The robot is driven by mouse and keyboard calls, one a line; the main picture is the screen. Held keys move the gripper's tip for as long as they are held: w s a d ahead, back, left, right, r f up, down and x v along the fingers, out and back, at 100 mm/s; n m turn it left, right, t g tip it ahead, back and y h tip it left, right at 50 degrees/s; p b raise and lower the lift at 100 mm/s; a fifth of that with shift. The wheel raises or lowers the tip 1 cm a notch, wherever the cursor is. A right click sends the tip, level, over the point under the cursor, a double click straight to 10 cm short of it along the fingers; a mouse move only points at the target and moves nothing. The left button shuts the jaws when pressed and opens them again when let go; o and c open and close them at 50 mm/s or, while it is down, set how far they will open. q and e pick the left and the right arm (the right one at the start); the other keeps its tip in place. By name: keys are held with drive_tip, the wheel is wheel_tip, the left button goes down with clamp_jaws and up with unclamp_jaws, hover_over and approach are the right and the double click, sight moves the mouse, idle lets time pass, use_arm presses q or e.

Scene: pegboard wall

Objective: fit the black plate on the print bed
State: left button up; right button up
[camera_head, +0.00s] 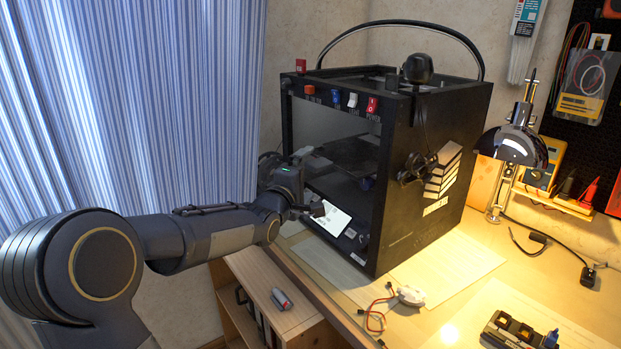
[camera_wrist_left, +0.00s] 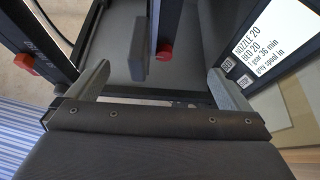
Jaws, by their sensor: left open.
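The black, box-shaped printer (camera_head: 425,160) stands on the wooden table with its open front facing left. A dark flat slab (camera_head: 352,157) lies level inside it; I cannot tell whether this is the print bed, the black plate or both. My left gripper (camera_head: 308,182) is at the printer's open front, open and empty. In the left wrist view its two grey fingers stand wide apart. Beyond them is a dark grey flat surface (camera_wrist_left: 118,40), with a dark upright bar and a red knob (camera_wrist_left: 165,53) close by. My right gripper is not in view.
A lit screen (camera_head: 332,217) sits low at the printer's front; it also shows in the left wrist view (camera_wrist_left: 275,45). A white part with red wires (camera_head: 409,296) lies on the table in front of the printer. A lamp (camera_head: 512,148) stands behind right. Striped curtains hang left.

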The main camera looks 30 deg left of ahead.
use_arm(q)
drive_tip(key=shift+s+a, duration=0.4)
drive_tip(key=shift+s, duration=0.5)
drive_tip(key=shift+s+a, duration=0.35)
drive_tip(key=shift+s, duration=0.6)
drive_tip(key=shift+s+a, duration=0.4)
drive_tip(key=shift+s, duration=0.5)
drive_tip(key=shift+c, duration=0.4)
clamp_jaws()
drive_tip(key=shift+r, duration=0.1)
drive_tip(key=shift+r+p, duration=1.2)
drive_tip(key=shift+p, duration=0.1)
drive_tip(key=shift+w+f, duration=0.1)
drive_tip(key=shift+w, duration=0.05)
